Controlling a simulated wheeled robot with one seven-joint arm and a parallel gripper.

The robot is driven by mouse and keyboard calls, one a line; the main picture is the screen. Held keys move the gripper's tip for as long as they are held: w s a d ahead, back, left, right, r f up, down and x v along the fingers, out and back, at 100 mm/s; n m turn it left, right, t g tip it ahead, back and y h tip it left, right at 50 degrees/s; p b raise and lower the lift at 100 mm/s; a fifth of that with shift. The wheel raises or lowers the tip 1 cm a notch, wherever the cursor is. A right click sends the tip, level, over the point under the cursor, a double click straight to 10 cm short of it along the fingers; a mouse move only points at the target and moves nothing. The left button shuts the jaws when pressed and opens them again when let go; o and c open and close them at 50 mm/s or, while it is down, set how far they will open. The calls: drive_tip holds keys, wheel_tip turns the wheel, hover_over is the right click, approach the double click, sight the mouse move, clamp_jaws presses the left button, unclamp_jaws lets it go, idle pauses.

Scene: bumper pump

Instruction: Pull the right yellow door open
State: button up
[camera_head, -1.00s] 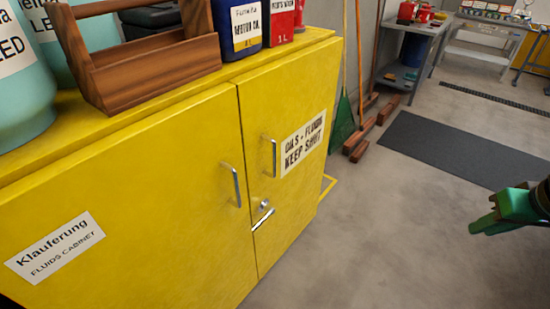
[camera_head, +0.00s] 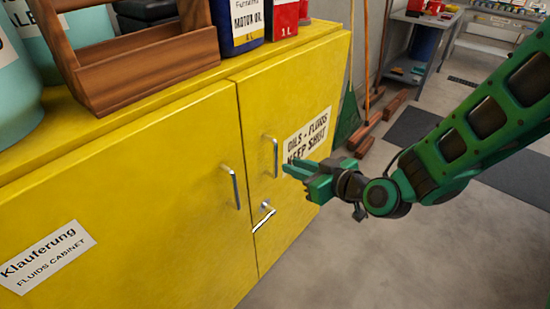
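The right yellow door (camera_head: 285,205) of the cabinet is shut, flush with the left yellow door (camera_head: 120,200). Its upright silver handle (camera_head: 274,156) is near the seam, with a small lock and a lever latch (camera_head: 263,218) below it. My green gripper (camera_head: 292,171) is in front of this door, just right of the handle, its fingers pointing left towards it. It covers part of the door's label (camera_head: 308,134). The handle is not between the fingers. I cannot tell how far apart the fingers are.
On the cabinet top (camera_head: 185,88) stand a wooden tool caddy (camera_head: 140,70), a blue motor oil can (camera_head: 238,20), a red can (camera_head: 284,18) and teal jugs (camera_head: 12,80). The floor (camera_head: 330,270) in front is clear.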

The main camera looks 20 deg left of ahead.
sight(276, 158)
drive_tip(key=x, duration=0.9)
drive_tip(key=shift+w+f, duration=0.15)
drive_tip(key=shift+w, duration=0.2)
drive_tip(key=shift+c, duration=0.4)
clamp_jaws()
drive_tip(key=shift+w+a, duration=0.1)
drive_tip(key=shift+a, duration=0.05)
